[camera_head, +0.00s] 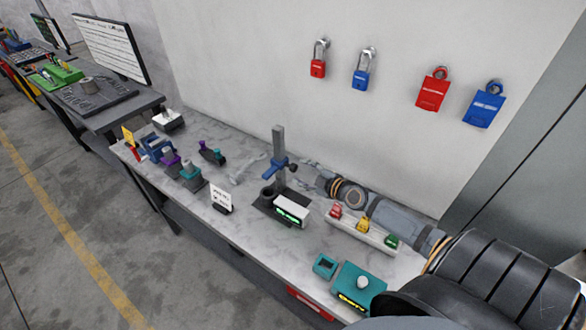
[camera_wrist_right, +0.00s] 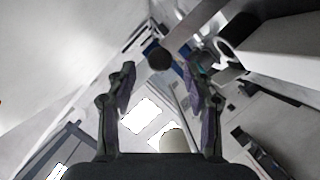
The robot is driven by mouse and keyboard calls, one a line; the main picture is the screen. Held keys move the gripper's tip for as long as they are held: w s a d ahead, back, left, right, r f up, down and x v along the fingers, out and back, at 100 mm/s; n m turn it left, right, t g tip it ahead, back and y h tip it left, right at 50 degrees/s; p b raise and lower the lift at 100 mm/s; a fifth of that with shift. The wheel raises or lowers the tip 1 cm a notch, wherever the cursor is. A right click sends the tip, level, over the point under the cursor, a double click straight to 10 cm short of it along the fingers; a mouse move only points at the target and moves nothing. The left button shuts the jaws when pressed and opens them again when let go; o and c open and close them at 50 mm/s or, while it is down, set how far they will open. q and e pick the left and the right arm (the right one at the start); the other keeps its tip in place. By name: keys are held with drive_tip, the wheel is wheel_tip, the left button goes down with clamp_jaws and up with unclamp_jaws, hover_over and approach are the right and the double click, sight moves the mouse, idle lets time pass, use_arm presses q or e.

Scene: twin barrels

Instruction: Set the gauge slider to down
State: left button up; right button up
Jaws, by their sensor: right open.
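The gauge stands on the grey bench as an upright dark post (camera_head: 278,143) with a blue slider (camera_head: 276,168) clamped on it, roughly midway up. Its dark base carries a box with a green-lit display (camera_head: 289,211). My right gripper (camera_head: 306,174) reaches in from the right, just right of the slider. In the right wrist view the gripper (camera_wrist_right: 160,76) is open, its two fingers apart. A round dark knob (camera_wrist_right: 158,58) and a bit of blue slider (camera_wrist_right: 179,71) show ahead near the fingertips; I cannot tell whether they touch. My left gripper is out of view.
A rail with red, yellow and green pieces (camera_head: 361,233) lies below my right forearm. A teal device (camera_head: 358,289) is at the bench's near end. A white sign (camera_head: 221,197) and purple and teal fixtures (camera_head: 190,173) stand left of the gauge. Padlocks hang on the wall.

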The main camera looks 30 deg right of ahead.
sight(295, 168)
drive_tip(key=x, duration=0.5)
drive_tip(key=shift+w+a+p, duration=0.1)
drive_tip(key=shift+w+p, duration=0.15)
drive_tip(key=shift+p, duration=0.05)
clamp_jaws()
